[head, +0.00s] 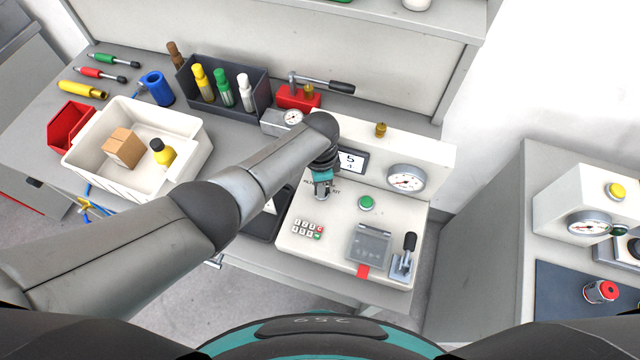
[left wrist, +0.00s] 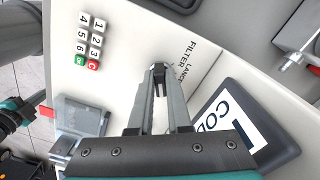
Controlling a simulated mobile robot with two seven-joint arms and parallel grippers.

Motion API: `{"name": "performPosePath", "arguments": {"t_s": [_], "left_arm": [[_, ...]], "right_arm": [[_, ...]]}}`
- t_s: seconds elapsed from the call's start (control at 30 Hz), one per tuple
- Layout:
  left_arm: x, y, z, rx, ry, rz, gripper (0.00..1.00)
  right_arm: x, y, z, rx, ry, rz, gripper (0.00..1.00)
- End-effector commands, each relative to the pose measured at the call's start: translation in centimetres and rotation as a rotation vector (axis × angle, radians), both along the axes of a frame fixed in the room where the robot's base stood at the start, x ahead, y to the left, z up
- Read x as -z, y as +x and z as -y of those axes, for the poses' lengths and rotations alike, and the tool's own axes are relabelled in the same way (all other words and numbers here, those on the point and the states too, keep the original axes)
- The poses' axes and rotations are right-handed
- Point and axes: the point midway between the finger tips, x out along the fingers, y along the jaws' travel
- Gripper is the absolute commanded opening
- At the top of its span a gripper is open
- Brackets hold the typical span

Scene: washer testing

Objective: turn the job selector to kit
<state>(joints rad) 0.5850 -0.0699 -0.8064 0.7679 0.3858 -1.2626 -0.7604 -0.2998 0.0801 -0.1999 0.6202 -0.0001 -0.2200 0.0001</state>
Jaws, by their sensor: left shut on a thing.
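The job selector is a small dark knob (left wrist: 159,80) on the white test machine (head: 340,230). It shows only in part between my fingers in the left wrist view. My left gripper (head: 322,194) is shut on it, also seen in the left wrist view (left wrist: 158,72). In the head view the gripper hides the knob. A KIT label (head: 335,192) shows just right of the gripper. In the left wrist view a FILTER label (left wrist: 188,62) and part of another word lie beside the fingertips. I cannot tell which label the knob points to.
Around the knob are a keypad (head: 308,229), a green button (head: 366,202), a display (head: 351,162), a gauge (head: 406,178), a clear cover (head: 369,246) and a lever (head: 405,256). A white bin (head: 190,165) stands left. Another machine (head: 580,200) stands right, beyond a gap.

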Motion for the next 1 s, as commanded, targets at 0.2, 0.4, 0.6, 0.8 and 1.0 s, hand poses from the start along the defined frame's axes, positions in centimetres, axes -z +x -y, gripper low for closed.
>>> {"name": "performPosePath", "arguments": {"t_s": [0.2, 0.4, 0.6, 0.8, 1.0], "left_arm": [[0.0, -0.1, 0.0, 0.003, 0.000, -0.002, 0.00], [0.0, -0.1, 0.0, 0.002, 0.000, -0.001, 0.33], [0.0, 0.0, 0.0, 0.001, 0.000, 0.000, 0.46], [-0.1, 0.0, 0.0, 0.001, 0.000, 0.000, 0.46], [-2.0, 0.1, 0.0, 0.000, -0.001, 0.002, 0.46]], "right_arm": [[0.0, 0.0, 0.0, 0.000, 0.000, 0.000, 0.00], [0.0, 0.0, 0.0, 0.000, 0.000, 0.000, 0.00], [0.0, 0.0, 0.0, 0.000, 0.000, 0.000, 0.00], [-0.1, 0.0, 0.0, 0.000, 0.000, 0.000, 0.00], [-1.0, 0.0, 0.0, 0.000, 0.000, 0.000, 0.00]]}}
